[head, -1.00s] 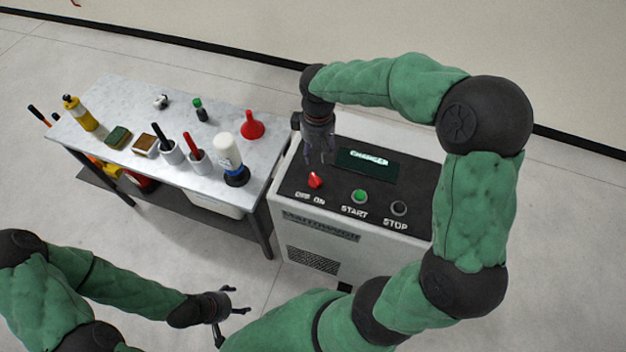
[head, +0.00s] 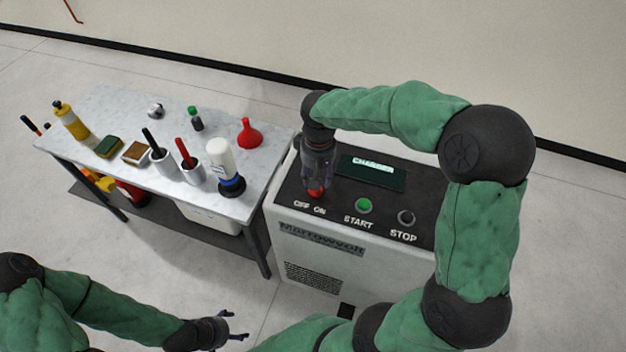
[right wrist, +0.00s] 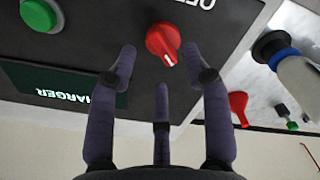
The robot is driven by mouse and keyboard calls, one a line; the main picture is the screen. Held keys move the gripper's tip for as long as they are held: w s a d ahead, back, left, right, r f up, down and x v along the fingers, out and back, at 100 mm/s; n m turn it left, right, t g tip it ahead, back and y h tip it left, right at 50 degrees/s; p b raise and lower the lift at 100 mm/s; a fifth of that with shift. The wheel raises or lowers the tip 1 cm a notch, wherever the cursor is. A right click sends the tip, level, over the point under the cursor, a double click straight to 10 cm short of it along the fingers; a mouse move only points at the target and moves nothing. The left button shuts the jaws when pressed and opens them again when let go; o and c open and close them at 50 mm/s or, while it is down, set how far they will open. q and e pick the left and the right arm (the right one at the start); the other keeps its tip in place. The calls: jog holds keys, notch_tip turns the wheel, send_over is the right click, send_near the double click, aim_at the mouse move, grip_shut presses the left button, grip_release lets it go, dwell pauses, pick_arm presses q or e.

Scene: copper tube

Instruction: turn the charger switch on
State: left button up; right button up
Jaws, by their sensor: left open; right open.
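The charger (head: 290,231) is a pale box with a dark top panel. Its red rotary switch (head: 315,193), above the OFF and ON labels, is partly hidden by my right gripper (head: 316,184). In the right wrist view the switch (right wrist: 163,40) sits between the spread tips of two fingers of my right gripper (right wrist: 160,58), with a third finger below. The right gripper is open; I cannot tell whether a finger touches the switch. A white mark shows on the switch's lower side there. My left gripper (head: 232,328) is open and empty, low in the head view.
A green START button (head: 364,205), a dark STOP button (head: 406,217) and a display (head: 372,173) share the panel. Left of the charger, a metal table (head: 262,168) holds a red funnel (head: 249,134), a white bottle (head: 223,160), cups and other items.

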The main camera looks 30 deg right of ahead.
jog(key=shift+f+b, duration=0.3)
jog(key=shift+f, duration=1.25)
grip_shut()
jog(key=shift+r+m+p, duration=0.1)
jog(key=shift+m+p, duration=0.3)
jog(key=shift+m, duration=1.4)
grip_release()
